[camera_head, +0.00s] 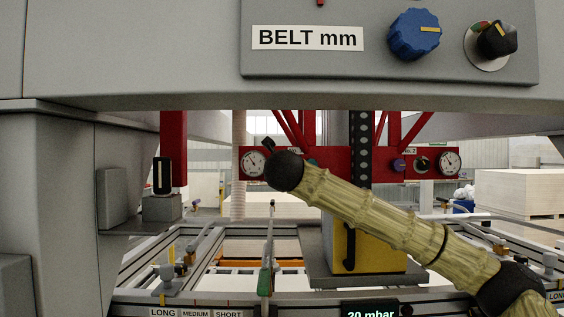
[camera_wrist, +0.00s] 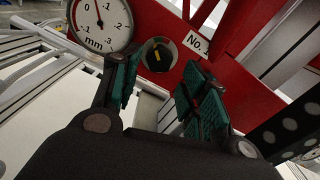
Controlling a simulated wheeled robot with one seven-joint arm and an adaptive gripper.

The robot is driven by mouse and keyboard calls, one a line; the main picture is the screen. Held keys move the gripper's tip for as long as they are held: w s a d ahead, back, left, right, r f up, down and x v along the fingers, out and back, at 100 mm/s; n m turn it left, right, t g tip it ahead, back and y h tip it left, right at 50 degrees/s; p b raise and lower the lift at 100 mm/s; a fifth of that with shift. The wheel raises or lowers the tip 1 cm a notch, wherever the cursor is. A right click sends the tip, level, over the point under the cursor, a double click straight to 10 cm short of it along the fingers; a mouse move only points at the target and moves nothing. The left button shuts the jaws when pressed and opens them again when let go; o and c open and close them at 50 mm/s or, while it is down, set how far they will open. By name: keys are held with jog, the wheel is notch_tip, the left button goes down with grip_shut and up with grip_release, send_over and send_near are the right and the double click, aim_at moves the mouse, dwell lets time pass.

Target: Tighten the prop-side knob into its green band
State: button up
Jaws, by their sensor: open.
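In the wrist view a dark round knob (camera_wrist: 158,55) with a yellow pointer sits on the red beam (camera_wrist: 165,20), beside a white mm gauge (camera_wrist: 103,22). In the head view my arm hides the gripper and part of the red beam (camera_head: 340,165). At the beam's right are a blue knob (camera_head: 399,165) and a black knob (camera_head: 421,164). Which knob is prop-side cannot be told.
A grey panel above carries a blue knob (camera_head: 414,34) and a black knob (camera_head: 497,40) over a dial with green and red. A red post (camera_head: 173,140) stands left. A yellow block (camera_head: 375,250) and metal rails lie below. A dark perforated column (camera_wrist: 285,130) is at the wrist view's right.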

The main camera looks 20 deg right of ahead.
jog(key=shift+p+x, duration=0.8)
jog(key=shift+x, duration=1.7)
jog(key=c, duration=0.7)
jog(key=shift+f, duration=0.1)
jog(key=shift+c, duration=0.3)
